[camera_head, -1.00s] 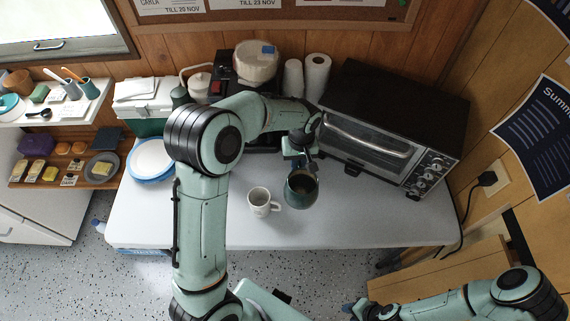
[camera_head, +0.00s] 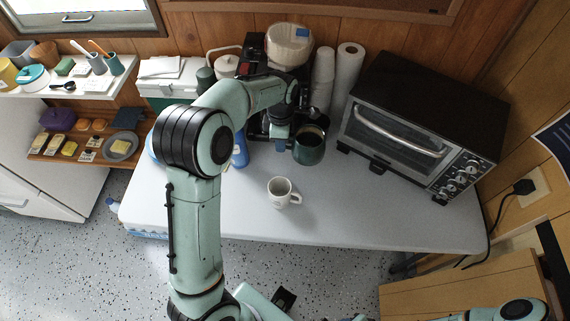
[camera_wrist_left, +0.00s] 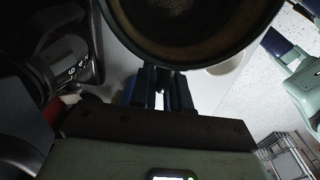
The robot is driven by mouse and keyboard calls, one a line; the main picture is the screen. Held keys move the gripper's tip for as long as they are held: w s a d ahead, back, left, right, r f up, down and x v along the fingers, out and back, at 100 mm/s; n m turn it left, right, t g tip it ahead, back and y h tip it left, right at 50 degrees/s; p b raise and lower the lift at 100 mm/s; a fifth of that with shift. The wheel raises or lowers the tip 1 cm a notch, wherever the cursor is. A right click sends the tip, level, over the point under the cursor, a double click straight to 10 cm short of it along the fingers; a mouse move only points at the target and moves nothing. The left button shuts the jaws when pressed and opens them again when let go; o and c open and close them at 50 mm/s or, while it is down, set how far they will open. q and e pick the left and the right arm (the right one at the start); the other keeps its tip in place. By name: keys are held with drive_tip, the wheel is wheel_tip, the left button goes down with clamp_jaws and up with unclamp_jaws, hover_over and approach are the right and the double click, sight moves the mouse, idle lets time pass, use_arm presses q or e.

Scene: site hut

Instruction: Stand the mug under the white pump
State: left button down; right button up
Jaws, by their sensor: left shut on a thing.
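The white mug (camera_head: 281,193) stands upright on the table, handle to the right, in front of the coffee machine. My left gripper (camera_head: 281,134) is shut on a dark green pot (camera_head: 309,150), away from the mug. In the left wrist view the pot's round rim (camera_wrist_left: 196,60) fills the top, with dark contents, above my left fingers (camera_wrist_left: 160,88). A white vessel with a curved tube (camera_head: 226,65), perhaps the white pump, stands at the back, partly hidden by my left arm. My right gripper (camera_head: 357,317) barely shows at the bottom edge; its jaw state is unclear.
The black coffee machine (camera_head: 256,70) stands behind my left gripper. A toaster oven (camera_head: 420,125) fills the right of the table (camera_head: 370,215). A paper roll (camera_head: 345,78) and stacked cups (camera_head: 322,78) stand between. A blue bottle (camera_head: 240,150) is beside my arm. The front right is clear.

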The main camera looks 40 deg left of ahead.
use_arm(q)
wheel_tip(320, 180, down, 13)
drive_tip(key=shift+r+b, duration=0.2)
drive_tip(key=shift+b, duration=0.2)
drive_tip(key=shift+f, duration=0.2)
drive_tip(key=c, duration=1.1)
unclamp_jaws()
drive_tip(key=shift+c, duration=0.2)
drive_tip(key=shift+o, duration=0.2)
drive_tip(key=shift+r, duration=0.15)
